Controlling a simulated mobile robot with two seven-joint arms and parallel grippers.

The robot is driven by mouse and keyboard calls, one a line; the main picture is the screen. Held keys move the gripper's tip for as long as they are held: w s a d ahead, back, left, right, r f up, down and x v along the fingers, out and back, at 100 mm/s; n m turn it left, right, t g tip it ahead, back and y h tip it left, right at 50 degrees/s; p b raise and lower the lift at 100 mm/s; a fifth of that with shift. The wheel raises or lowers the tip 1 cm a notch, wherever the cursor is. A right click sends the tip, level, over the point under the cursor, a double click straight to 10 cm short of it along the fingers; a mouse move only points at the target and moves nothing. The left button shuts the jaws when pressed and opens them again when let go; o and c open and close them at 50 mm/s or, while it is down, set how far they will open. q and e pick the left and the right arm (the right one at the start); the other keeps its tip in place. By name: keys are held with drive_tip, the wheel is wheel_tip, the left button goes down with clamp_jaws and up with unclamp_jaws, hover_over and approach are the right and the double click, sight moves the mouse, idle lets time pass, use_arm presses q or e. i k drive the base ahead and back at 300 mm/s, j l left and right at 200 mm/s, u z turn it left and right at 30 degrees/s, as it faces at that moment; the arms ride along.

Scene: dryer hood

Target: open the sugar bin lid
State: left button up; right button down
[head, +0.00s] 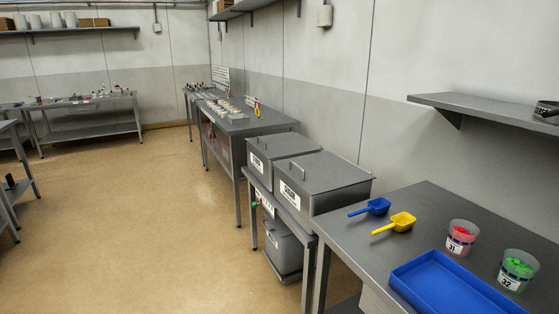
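Two grey metal bins with flat lids and bar handles stand side by side on a metal stand in the head view. The nearer bin (335,197) is the larger in view, and its lid (322,172) looks shut. The farther bin (268,168) also has its lid (283,146) down. Each has a white label on its front, too small to read, so I cannot tell which holds sugar. A third grey bin (288,252) with a white label sits on the low shelf beneath. Neither of my grippers is in view.
A metal table (345,232) at the near right holds a blue scoop (377,207), a yellow scoop (402,221), a blue tray (408,274) and two tubs, pink (462,238) and green (517,270). A wall shelf (480,108) overhangs it. The floor (150,220) left of the bins is clear.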

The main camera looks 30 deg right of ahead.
sight(320, 173)
drive_tip(key=i+j+z, duration=0.1)
drive_tip(key=i+z, duration=0.3)
drive_tip(key=i, duration=0.15)
drive_tip(key=i+j+z, duration=0.35)
drive_tip(key=i, duration=0.15)
drive_tip(key=i+j+z, duration=0.2)
drive_tip(key=z, duration=0.2)
drive_tip(key=i+j+z, duration=0.55)
drive_tip(key=j+z, duration=0.25)
drive_tip(key=i+j+z, duration=0.15)
drive_tip(key=j+z, duration=0.25)
drive_tip(key=i+j+z, duration=0.1)
drive_tip(key=j+z, duration=0.25)
drive_tip(key=j, duration=0.35)
drive_tip(key=j+z, duration=0.4)
drive_tip(key=j, duration=0.35)
